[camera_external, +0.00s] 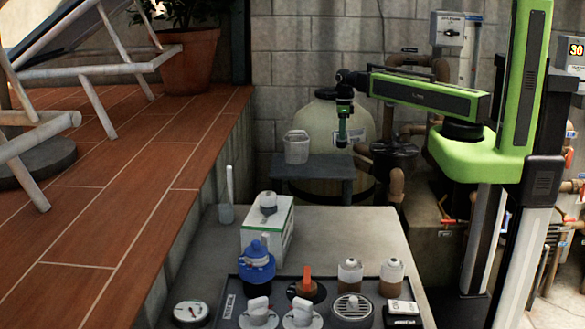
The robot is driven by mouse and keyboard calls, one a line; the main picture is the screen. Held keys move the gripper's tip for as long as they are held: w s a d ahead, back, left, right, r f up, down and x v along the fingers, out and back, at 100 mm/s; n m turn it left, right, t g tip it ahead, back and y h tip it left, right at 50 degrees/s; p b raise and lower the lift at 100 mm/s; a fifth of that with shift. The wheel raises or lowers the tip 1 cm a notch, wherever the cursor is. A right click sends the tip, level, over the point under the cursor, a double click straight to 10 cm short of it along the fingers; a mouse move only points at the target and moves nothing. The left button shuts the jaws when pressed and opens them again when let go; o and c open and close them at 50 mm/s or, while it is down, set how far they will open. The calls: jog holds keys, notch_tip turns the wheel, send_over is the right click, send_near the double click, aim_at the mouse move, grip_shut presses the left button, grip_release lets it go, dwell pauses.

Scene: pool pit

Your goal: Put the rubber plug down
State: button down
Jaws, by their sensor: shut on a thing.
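My gripper (342,142) points down at the end of the green and black arm, in the upper middle of the view. It is shut on the rubber plug, which is too small and dark at the fingertips to make out clearly.
Behind stands the tank (325,118), with pipes (397,186) to the right. In front, a counter (345,232) holds a white-green box (267,228) and a dark tray of fittings (230,306).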

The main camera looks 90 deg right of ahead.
notch_tip(320, 180, down, 8)
jog(key=b, duration=0.8)
jog(key=shift+f, duration=0.25)
jog(key=shift+r, duration=0.25)
jog(key=shift+f, duration=0.15)
jog(key=c, duration=1.4)
grip_release()
notch_tip(320, 180, up, 12)
jog(key=p, duration=1.2)
jog(key=shift+r, duration=0.25)
jog(key=shift+f, duration=0.1)
jog(key=shift+w+a, duration=0.1)
